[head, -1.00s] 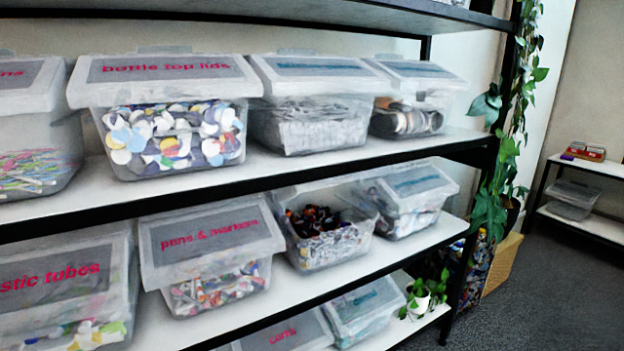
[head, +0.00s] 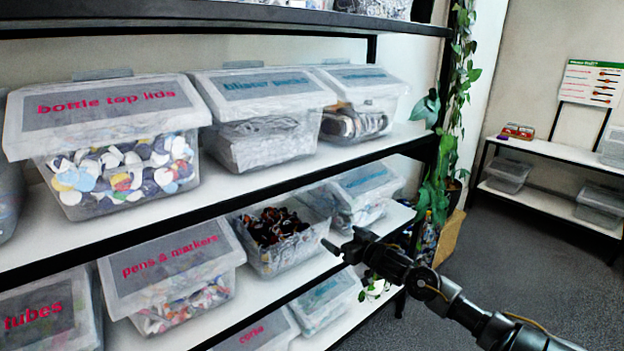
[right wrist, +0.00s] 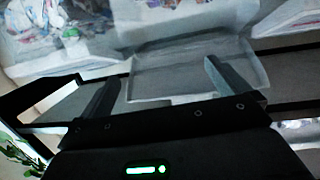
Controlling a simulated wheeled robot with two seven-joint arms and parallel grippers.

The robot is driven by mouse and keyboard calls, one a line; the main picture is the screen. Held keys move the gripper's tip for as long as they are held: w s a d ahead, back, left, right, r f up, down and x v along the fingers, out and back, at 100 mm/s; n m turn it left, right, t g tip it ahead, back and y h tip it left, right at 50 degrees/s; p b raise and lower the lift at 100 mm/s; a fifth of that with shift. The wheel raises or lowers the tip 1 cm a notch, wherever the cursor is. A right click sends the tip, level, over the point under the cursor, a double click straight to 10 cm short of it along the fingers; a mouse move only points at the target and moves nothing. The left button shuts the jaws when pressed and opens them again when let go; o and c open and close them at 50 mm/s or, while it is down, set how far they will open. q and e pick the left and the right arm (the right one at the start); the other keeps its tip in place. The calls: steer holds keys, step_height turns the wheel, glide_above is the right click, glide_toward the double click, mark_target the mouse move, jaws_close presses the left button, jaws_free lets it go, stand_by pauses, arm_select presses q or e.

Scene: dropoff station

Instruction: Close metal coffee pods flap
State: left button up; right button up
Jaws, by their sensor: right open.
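The open clear bin (head: 272,240) stands on the middle shelf in the head view. Dark and reddish-brown pieces, likely the coffee pods, fill its upper part. Its flap is not clearly distinguishable there; no lid covers the contents. My right gripper (head: 344,242) is open and empty, in front of the shelf to the right of this bin. In the right wrist view, a pale translucent panel (right wrist: 190,72) lies beyond and between the open fingers (right wrist: 160,82), with no visible grip on it; I cannot tell which bin it belongs to. My left gripper is out of view.
A closed bin (head: 185,262) labelled pens & markers stands left of the open bin, and another lidded bin (head: 365,190) stands right. Lidded bins fill the shelf above. A hanging plant (head: 440,190) is by the shelf's right end. Open floor (head: 500,260) lies right.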

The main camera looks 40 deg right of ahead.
steer(key=n+t+y, duration=0.1)
steer(key=t+y, duration=0.1)
glide_toward(308, 188)
steer(key=s, duration=0.3)
steer(key=w+p, duration=0.1)
steer(key=w, duration=0.2)
steer(key=w+p, duration=0.1)
steer(key=w, duration=0.2)
steer(key=w+p, duration=0.1)
steer(key=w, duration=0.3)
steer(key=shift+r+p, duration=0.25)
steer(key=shift+p, duration=0.15)
steer(key=shift+w+f, duration=0.1)
steer(key=shift+w, duration=0.45)
